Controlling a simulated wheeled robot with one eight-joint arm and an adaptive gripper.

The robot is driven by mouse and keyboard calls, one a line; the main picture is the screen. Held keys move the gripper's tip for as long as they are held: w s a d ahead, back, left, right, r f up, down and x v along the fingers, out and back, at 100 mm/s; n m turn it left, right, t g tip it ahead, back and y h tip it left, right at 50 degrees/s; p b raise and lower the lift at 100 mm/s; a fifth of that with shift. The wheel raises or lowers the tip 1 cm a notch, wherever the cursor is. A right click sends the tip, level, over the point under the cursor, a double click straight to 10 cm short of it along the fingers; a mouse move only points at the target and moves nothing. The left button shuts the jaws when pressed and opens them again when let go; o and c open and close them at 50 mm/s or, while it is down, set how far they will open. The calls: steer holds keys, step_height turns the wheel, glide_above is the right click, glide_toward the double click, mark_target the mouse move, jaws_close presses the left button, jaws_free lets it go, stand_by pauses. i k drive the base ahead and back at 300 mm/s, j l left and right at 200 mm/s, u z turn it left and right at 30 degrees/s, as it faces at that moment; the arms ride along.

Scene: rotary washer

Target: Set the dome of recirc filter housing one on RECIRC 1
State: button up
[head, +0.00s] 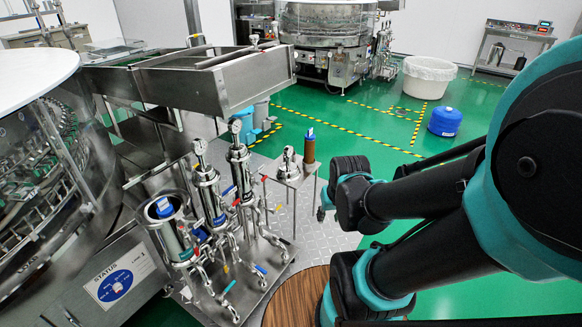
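A silver dome (289,167) with a small fitting on top sits on a small stand behind the filter skid. Three upright steel filter housings stand in a row on the skid. The nearest housing (172,236) is open at the top, with a blue-and-white piece (163,207) showing in its mouth. The middle housing (210,195) and far housing (241,172) are closed and carry gauges. Labels are too small to read, so I cannot tell which is RECIRC 1. My arm fills the right side. I cannot make out my gripper's fingers.
A brown cylinder (308,151) with a blue-and-white top stands beside the dome on the small stand (296,182). Coloured valve handles and pipes crowd the skid (262,270). The rotary washer (50,170) is at left. A blue drum (445,121) and white tub (428,78) stand beyond on open green floor.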

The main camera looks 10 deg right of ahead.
mark_target(289, 172)
steer(key=i+l+u, duration=0.15)
steer(key=l, duration=0.25)
steer(key=i+l+u, duration=0.15)
steer(key=i+l, duration=0.2)
steer(key=i+l+u, duration=0.1)
steer(key=l, duration=0.45)
steer(key=i+l+u, duration=0.15)
steer(key=i+l, duration=0.15)
steer(key=l, duration=0.2)
steer(key=i+l+u, duration=0.15)
steer(key=l, duration=0.3)
steer(key=i+l+u, duration=0.15)
steer(key=l, duration=0.4)
steer(key=i+l+u, duration=0.15)
steer(key=l, duration=0.35)
steer(key=i+l+u, duration=0.1)
steer(key=l, duration=0.45)
